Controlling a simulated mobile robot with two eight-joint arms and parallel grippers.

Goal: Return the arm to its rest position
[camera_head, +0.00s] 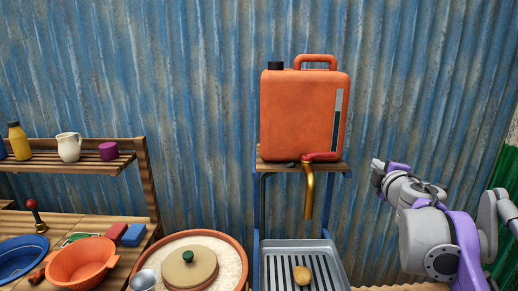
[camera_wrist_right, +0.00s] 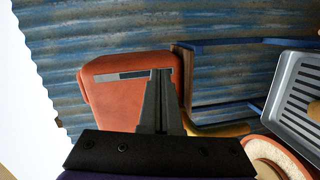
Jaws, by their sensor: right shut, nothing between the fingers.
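My right arm reaches in from the right edge of the head view. Its right gripper (camera_head: 376,166) is in the air to the right of the orange canister, apart from it. In the right wrist view the two dark fingers of the right gripper (camera_wrist_right: 161,74) are together, with nothing held. The orange canister (camera_head: 300,115) stands upright on a wooden shelf, and it shows behind the fingers in the wrist view (camera_wrist_right: 105,95). My left gripper is in neither view.
A brass tap (camera_head: 309,192) with a red handle (camera_head: 321,157) hangs below the shelf (camera_head: 338,167). A grey ribbed tray (camera_head: 325,262) below holds a potato-like object (camera_head: 302,275). Bowls and a lidded round tub (camera_head: 239,262) stand left. Open air lies between my gripper and the canister.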

